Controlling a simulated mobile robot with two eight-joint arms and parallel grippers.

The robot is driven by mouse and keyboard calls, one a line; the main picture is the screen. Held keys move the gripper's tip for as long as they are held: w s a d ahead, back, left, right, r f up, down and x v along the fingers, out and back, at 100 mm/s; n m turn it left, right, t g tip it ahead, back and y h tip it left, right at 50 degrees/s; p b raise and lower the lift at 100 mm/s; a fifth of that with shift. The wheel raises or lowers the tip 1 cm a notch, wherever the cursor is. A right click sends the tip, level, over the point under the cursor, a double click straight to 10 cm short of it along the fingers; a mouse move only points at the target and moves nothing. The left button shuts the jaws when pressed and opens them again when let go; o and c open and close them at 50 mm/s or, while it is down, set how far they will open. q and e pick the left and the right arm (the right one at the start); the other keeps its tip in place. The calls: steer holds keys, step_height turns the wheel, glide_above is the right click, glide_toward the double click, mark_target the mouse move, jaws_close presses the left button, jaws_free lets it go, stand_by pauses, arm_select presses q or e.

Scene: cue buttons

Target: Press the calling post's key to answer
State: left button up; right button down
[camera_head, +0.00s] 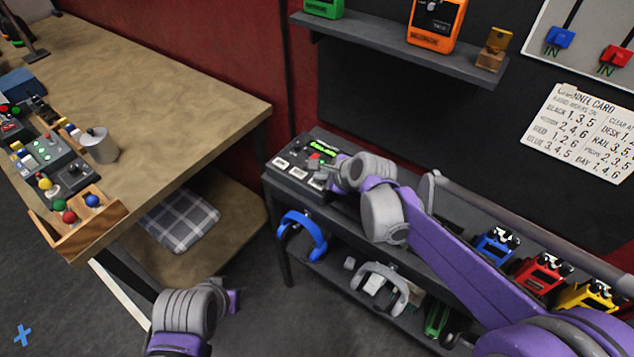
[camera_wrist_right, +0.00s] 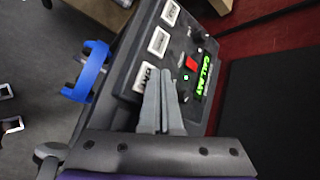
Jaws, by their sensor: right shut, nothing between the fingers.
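A black control box (camera_head: 299,183) stands at the left end of the dark shelf unit. Its lit green display (camera_wrist_right: 206,77) reads "CALL BAY" in the right wrist view. A red button or switch (camera_wrist_right: 191,63) sits beside the display. White label keys line the box: one (camera_wrist_right: 170,12), a middle one (camera_wrist_right: 158,41), and one (camera_wrist_right: 145,76) partly covered by my fingers. My right gripper (camera_wrist_right: 160,72) is shut and empty, its tips over the box near that covered key; I cannot tell whether they touch. My left gripper (camera_head: 234,300) is low at the bottom; its fingers are unclear.
Blue headphones (camera_head: 302,237) hang at the shelf unit, with grey headphones (camera_head: 382,286) below. Blue, red (camera_head: 543,273) and yellow pedals line its right side. A printed channel card (camera_head: 578,132) hangs on the wall. A wooden table (camera_head: 170,90) with several control boxes stands left.

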mark_target(320, 186)
steer(key=shift+f, duration=0.1)
stand_by(0.4)
arm_select(q)
steer(key=shift+s+f+b, duration=0.15)
steer(key=shift+f+b, duration=0.15)
steer(key=shift+f, duration=0.1)
arm_select(e)
steer(key=shift+f, duration=0.35)
arm_select(q)
steer(key=shift+s+f+b, duration=0.1)
steer(key=shift+f+b, duration=0.2)
steer(key=shift+f, duration=0.05)
arm_select(e)
steer(key=shift+f, duration=0.4)
steer(key=shift+r, duration=0.1)
arm_select(q)
steer(key=shift+w+r+p, duration=0.2)
steer(key=shift+r+p, duration=0.25)
steer(key=shift+r, duration=0.1)
arm_select(e)
steer(key=shift+r, duration=0.7)
